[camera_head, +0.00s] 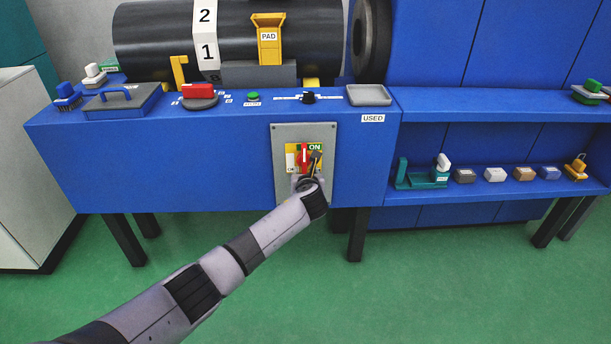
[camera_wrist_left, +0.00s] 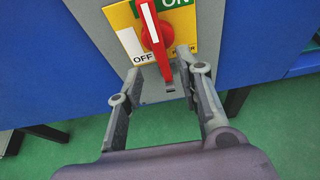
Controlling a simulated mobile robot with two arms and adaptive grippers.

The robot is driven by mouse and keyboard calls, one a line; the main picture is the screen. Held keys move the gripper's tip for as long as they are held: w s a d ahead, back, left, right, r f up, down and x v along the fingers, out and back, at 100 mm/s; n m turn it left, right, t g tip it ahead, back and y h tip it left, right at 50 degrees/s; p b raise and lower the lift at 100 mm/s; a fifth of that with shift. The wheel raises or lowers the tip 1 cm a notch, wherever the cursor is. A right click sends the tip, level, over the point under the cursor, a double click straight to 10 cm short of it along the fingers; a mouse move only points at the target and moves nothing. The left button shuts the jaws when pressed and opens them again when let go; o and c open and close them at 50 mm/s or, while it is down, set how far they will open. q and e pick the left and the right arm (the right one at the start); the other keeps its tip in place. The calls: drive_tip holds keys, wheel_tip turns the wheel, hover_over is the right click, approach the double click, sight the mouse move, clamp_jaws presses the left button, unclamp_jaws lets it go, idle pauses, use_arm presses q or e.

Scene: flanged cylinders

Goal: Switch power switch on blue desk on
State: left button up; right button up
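The power switch is a red rotary handle (camera_head: 304,154) on a yellow plate, set in a grey panel (camera_head: 287,134) on the front of the blue desk (camera_head: 180,165). In the left wrist view the red handle (camera_wrist_left: 155,35) stands nearly upright in the picture, its white stripe toward the top. The green ON label (camera_wrist_left: 178,3) is at upper right and the OFF label (camera_wrist_left: 143,57) at lower left. My left gripper (camera_head: 311,168) is at the panel; in the wrist view its fingers (camera_wrist_left: 159,62) are spread, one either side of the handle's lower end. My right gripper is not in view.
On the desk top are a blue box (camera_head: 122,101), a red-topped item (camera_head: 198,94), a green button (camera_head: 253,97) and a grey tray (camera_head: 369,95). A black cylinder (camera_head: 150,40) lies behind. A shelf on the right holds several small blocks. The green floor in front is clear.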

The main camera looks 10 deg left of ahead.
use_arm(q)
drive_tip(key=shift+s+d+r, duration=0.15)
drive_tip(key=shift+s+r, duration=0.05)
drive_tip(key=shift+s, duration=0.4)
